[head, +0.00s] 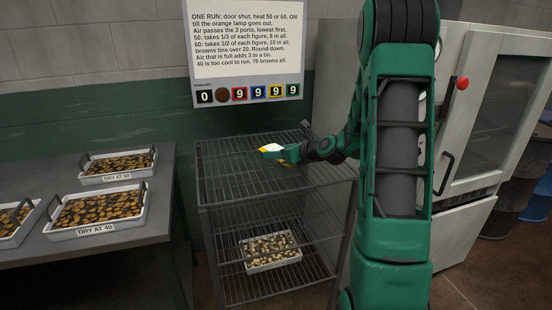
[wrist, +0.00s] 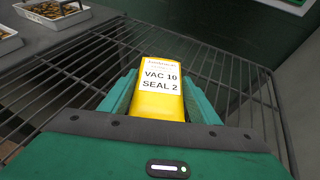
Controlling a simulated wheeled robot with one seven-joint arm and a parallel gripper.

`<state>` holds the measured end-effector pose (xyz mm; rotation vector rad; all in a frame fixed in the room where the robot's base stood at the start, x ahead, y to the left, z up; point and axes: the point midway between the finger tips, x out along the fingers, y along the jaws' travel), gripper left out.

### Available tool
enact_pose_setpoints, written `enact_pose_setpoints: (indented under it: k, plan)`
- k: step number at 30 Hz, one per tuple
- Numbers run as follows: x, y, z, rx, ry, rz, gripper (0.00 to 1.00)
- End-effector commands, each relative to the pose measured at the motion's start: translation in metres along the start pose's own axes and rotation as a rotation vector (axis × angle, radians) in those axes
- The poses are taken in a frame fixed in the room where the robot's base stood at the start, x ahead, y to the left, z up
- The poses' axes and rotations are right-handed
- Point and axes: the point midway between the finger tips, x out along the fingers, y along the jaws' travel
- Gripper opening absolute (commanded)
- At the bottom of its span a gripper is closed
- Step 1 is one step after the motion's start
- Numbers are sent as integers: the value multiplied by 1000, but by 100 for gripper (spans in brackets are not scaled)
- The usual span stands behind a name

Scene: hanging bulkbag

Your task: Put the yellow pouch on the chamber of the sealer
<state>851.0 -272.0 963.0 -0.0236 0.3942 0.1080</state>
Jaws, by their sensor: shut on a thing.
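The yellow pouch (wrist: 159,105) is between the two green fingers of my gripper (wrist: 158,95) in the wrist view. Its white label reads "VAC 10 SEAL 2". My gripper is shut on it. In the head view the yellow pouch (head: 271,148) shows at the tip of my gripper (head: 285,153), above the wire rack. I see no sealer in either view.
A wire rack (head: 230,170) stands below my gripper, its top shelf bare; a tray (head: 270,262) sits lower down. A grey cabinet (head: 495,110) with a red button stands right.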

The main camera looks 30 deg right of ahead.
Motion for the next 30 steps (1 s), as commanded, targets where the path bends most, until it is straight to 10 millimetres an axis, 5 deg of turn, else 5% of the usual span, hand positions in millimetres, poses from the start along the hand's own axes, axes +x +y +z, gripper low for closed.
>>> enact_pose_setpoints:
  k: [3,14,15,17,30]
  plan:
    - [6,0,-14,3,1,2,31]
    - [8,1,-17,0,-1,1,31]
    - [8,1,-18,0,-1,1,58]
    - [8,2,-18,0,-1,2,73]
    - [2,2,-15,0,0,1,75]
